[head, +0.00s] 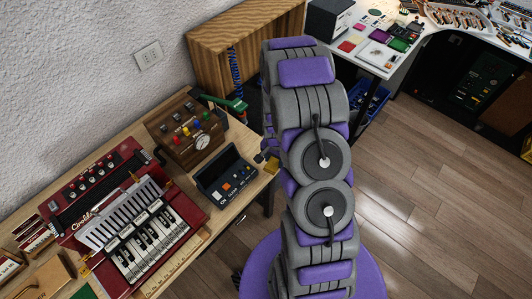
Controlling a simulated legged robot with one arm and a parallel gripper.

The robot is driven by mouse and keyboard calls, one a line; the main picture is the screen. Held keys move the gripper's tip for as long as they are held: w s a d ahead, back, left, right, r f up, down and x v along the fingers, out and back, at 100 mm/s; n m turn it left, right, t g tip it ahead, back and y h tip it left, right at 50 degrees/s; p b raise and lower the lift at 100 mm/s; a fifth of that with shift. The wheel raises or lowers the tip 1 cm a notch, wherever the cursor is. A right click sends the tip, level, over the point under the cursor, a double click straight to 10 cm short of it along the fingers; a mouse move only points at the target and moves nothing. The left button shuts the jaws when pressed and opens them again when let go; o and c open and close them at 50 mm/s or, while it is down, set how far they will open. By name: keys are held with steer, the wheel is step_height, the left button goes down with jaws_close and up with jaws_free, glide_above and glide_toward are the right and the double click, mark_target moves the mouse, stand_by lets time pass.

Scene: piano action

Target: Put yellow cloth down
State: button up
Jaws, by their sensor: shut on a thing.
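A small yellow piece, which looks like the yellow cloth (272,165), shows at the right edge of the wooden workbench (228,203), just left of my arm. The dark tip of my gripper (262,157) is beside it and looks shut on it. My grey and purple arm hides most of the gripper and perhaps part of the cloth. I cannot tell whether the cloth touches the bench top.
On the bench are a red keyboard instrument (140,232), a wooden box with coloured knobs (186,130) and a dark button console (226,176). A wooden cabinet (235,45) stands behind. A white table (380,50) at upper right holds coloured pads. Floor (425,200) at right is clear.

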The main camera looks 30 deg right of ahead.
steer(key=w, duration=0.5)
steer(key=shift+w+d+f+b, duration=0.1)
steer(key=shift+w+f+b, duration=0.1)
steer(key=shift+f+b, duration=0.15)
steer(key=f, duration=0.1)
steer(key=w+f, duration=0.1)
steer(key=shift+f+b, duration=0.3)
steer(key=shift+b, duration=0.05)
steer(key=shift+w+f, duration=0.1)
steer(key=shift+f, duration=0.1)
steer(key=shift+f, duration=0.1)
steer(key=shift+f, duration=0.15)
steer(key=o, duration=1.4)
